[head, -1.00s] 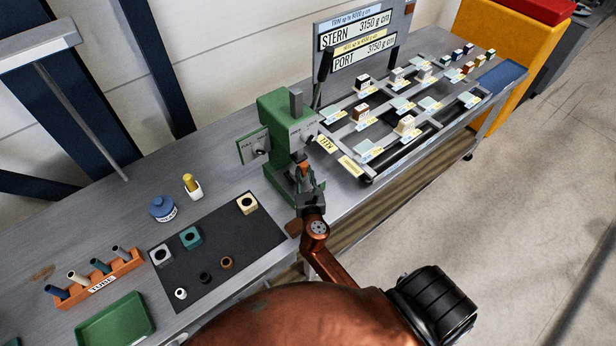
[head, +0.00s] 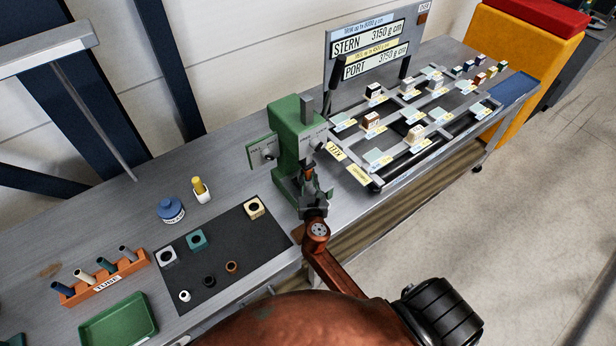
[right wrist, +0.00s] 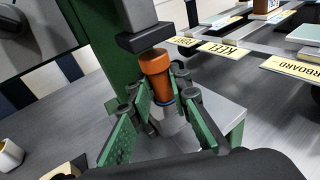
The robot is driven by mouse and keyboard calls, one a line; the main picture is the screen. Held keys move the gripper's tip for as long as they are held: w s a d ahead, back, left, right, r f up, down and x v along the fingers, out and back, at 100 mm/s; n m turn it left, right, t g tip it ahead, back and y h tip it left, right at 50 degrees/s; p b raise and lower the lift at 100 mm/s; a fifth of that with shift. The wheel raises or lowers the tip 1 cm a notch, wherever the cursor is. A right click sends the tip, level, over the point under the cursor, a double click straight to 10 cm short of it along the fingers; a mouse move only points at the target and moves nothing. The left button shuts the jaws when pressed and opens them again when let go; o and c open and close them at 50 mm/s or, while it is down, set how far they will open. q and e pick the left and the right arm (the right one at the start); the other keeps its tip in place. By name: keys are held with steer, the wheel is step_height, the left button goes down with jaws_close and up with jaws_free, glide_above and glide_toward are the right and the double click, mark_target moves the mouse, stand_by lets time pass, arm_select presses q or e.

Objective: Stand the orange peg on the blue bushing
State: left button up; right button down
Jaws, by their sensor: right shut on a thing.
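The orange peg (right wrist: 155,63) stands nearly upright under the dark ram (right wrist: 146,38) of the green press (head: 287,127). In the right wrist view a blue ring, seemingly the blue bushing (right wrist: 165,101), shows at the peg's lower end, mostly hidden by the peg and fingers. I cannot tell whether peg and ring touch or how they are seated. My right gripper (right wrist: 160,87) has its green fingers shut on the peg; in the head view it is small, at the front of the press (head: 311,187). My left gripper is not in view.
A dark mat (head: 222,262) with several rings and blocks lies left of the press. An orange tube rack (head: 105,281) and a green tray (head: 119,321) are further left. A weighing frame (head: 425,146) with labelled blocks stands right of the press.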

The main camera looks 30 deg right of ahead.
steer(key=c, duration=1.7)
jaws_free()
steer(key=v, duration=1.2)
steer(key=shift+r, duration=0.1)
steer(key=shift+s+d, duration=0.1)
